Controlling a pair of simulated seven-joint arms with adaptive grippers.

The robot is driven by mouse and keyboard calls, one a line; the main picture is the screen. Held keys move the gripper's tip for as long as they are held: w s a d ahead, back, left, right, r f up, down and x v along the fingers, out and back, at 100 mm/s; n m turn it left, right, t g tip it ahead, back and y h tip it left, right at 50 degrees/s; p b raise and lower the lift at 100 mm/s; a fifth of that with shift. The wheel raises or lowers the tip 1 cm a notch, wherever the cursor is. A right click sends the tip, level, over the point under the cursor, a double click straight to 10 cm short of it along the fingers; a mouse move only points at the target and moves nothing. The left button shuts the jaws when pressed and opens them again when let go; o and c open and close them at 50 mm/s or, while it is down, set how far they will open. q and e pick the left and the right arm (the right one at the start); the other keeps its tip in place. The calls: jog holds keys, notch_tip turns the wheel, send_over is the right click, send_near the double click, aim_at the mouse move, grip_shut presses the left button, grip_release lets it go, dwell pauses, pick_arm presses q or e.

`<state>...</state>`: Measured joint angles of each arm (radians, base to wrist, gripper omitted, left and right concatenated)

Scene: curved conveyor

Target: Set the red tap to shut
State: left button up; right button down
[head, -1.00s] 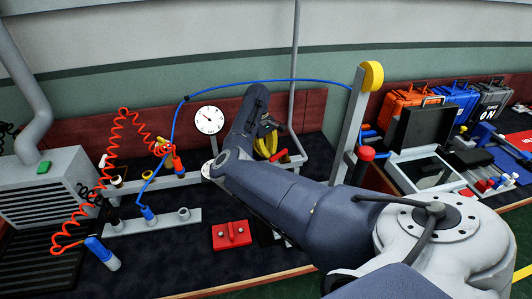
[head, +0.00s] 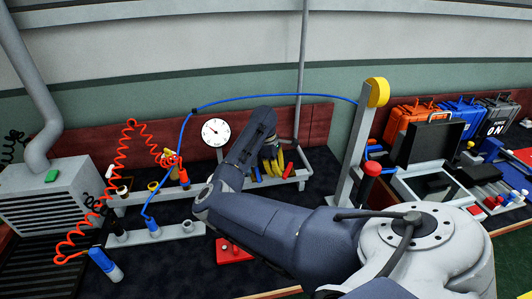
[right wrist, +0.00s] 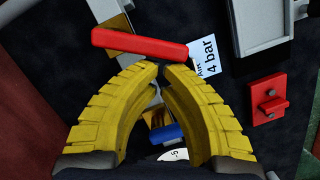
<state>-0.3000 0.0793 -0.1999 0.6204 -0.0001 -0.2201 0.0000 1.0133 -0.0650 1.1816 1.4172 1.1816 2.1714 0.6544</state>
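The red tap's handle is a straight red bar (right wrist: 140,44). In the right wrist view it lies just beyond my fingertips, nearly crosswise to the picture. It also shows in the head view (head: 288,172), beside the yellow fingers. My right gripper (right wrist: 160,68) has two curved yellow fingers with their tips almost touching and nothing visible between them. In the head view the right gripper (head: 273,163) is partly hidden by my own arm. Whether the fingertips touch the handle I cannot tell. My left gripper is in neither view.
A white label reading "AIR 4 bar" (right wrist: 205,57) is beside the handle. A red block (right wrist: 268,98) lies on the dark bench. A dial gauge (head: 215,132) stands left of my arm. A post with a yellow top (head: 377,92) and a red ball knob (head: 372,169) stands right.

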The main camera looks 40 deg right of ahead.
aim_at(285, 175)
jog(key=shift+s+d+n+h, duration=0.15)
jog(key=shift+s+n, duration=0.55)
jog(key=shift+s, duration=0.2)
jog(key=shift+s+d+n+h, duration=0.1)
jog(key=shift+s+n+h, duration=0.05)
jog(key=shift+s+n, duration=0.65)
jog(key=shift+s, duration=0.15)
